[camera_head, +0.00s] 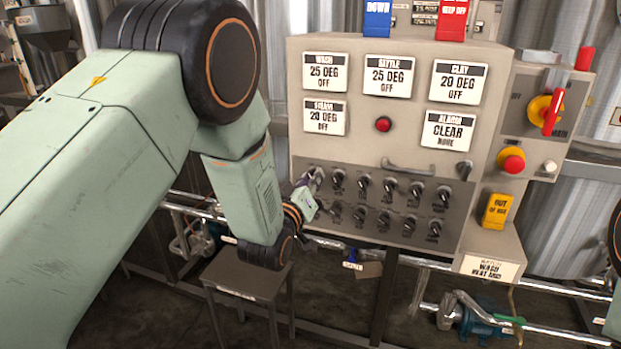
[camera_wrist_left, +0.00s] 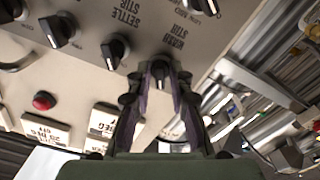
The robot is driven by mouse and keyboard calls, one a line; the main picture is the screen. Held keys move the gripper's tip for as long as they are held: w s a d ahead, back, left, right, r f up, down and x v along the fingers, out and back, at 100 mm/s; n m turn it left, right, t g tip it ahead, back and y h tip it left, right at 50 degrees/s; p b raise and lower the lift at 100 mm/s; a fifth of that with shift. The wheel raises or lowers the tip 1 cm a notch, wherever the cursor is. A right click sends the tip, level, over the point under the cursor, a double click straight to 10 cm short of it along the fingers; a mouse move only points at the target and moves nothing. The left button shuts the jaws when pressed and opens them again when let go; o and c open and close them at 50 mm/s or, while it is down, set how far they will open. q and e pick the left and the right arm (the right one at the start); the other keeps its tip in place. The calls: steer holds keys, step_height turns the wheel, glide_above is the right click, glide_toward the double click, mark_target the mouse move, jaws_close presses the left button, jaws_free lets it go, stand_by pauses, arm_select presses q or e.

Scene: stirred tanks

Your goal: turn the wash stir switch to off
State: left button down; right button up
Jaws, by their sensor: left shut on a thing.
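The wash stir switch (camera_wrist_left: 160,70) is a dark rotary knob on the grey switch panel (camera_head: 375,246), at the left end of the upper row. Its "WASH STIR" label (camera_wrist_left: 178,40) appears upside down in the left wrist view. My left gripper (camera_wrist_left: 160,80) is shut on this knob, with one finger on each side. In the head view my left gripper (camera_head: 312,190) is at the panel's left edge and hides most of the knob. The knob's pointer direction is hard to tell. My right gripper is not in view.
The settle stir knob (camera_wrist_left: 115,48) is close beside the held one. Several more knobs fill two rows. Above are the wash display (camera_head: 325,72) reading 25 DEG OFF, a red lamp (camera_head: 383,124) and a handle (camera_head: 408,168). A red stop button (camera_head: 512,162) is on the right box.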

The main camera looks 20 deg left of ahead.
arm_select(q)
steer(key=shift+n, duration=0.3)
stand_by(0.4)
steer(key=c, duration=1.4)
jaws_free()
steer(key=shift+c, duration=0.2)
steer(key=shift+s, duration=0.1)
steer(key=s, duration=1.2)
steer(key=shift+a, duration=0.25)
